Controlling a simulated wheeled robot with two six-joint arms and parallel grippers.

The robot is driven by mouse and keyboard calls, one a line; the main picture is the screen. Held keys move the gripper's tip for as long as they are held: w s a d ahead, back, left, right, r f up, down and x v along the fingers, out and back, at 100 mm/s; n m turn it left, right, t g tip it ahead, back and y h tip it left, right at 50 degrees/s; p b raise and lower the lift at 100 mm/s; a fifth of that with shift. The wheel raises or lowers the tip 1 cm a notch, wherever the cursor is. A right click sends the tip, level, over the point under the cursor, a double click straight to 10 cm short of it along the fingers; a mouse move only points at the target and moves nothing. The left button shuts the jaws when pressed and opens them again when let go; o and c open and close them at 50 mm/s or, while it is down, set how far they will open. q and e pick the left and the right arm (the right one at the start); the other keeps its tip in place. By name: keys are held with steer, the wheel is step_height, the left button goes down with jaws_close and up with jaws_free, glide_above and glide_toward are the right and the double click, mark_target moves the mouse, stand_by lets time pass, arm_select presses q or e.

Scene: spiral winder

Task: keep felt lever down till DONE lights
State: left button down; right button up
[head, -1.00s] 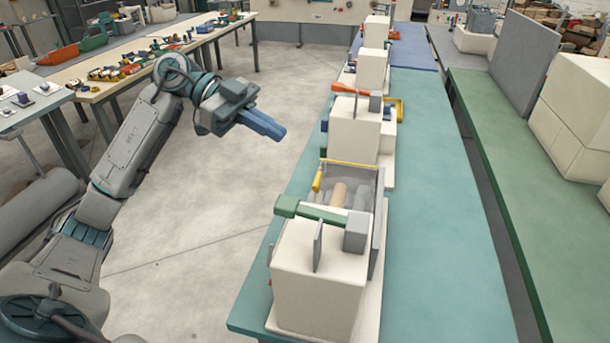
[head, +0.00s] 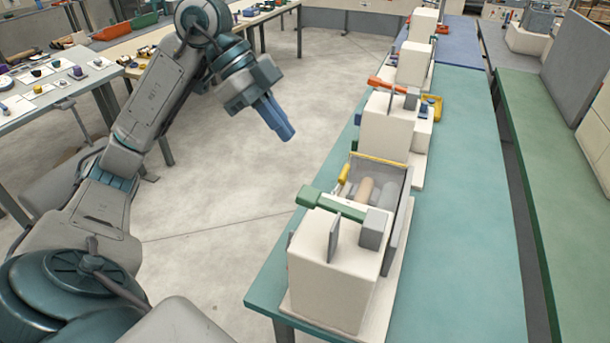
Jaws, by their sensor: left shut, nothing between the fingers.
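A row of cream machines stands on the teal bench. The nearest machine (head: 335,265) has a green lever (head: 332,204) along its top, with a blocky green end to the left and a grey block on the right. The second machine (head: 395,130) has an orange-red lever (head: 388,84). I cannot tell which lever is the felt one, and no lit DONE lamp can be made out. My left gripper (head: 283,130) has shut blue fingers pointing down and right, in the air left of the machines, apart from both levers. My right gripper is not in view.
Behind the nearest machine's top is a tray (head: 392,172) with rollers and a yellow edge. The teal bench (head: 462,220) is clear to the right. A green bench (head: 545,180) runs beyond a gap. Open floor (head: 225,215) lies left, with tables of small objects behind.

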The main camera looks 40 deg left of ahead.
arm_select(q)
steer(key=p, duration=0.2)
glide_above(318, 195)
steer(key=a, duration=0.2)
steer(key=f, duration=0.6)
steer(key=shift+s+d+f, duration=0.2)
steer(key=shift+s+f, duration=0.05)
steer(key=shift+s, duration=0.05)
steer(key=shift+a+f, duration=0.15)
steer(key=shift+f, duration=0.4)
steer(key=shift+a+f, duration=0.15)
steer(key=shift+f, duration=0.35)
steer(key=shift+s+a+f+p, duration=0.15)
steer(key=shift+f+p, duration=0.25)
steer(key=shift+f, duration=0.5)
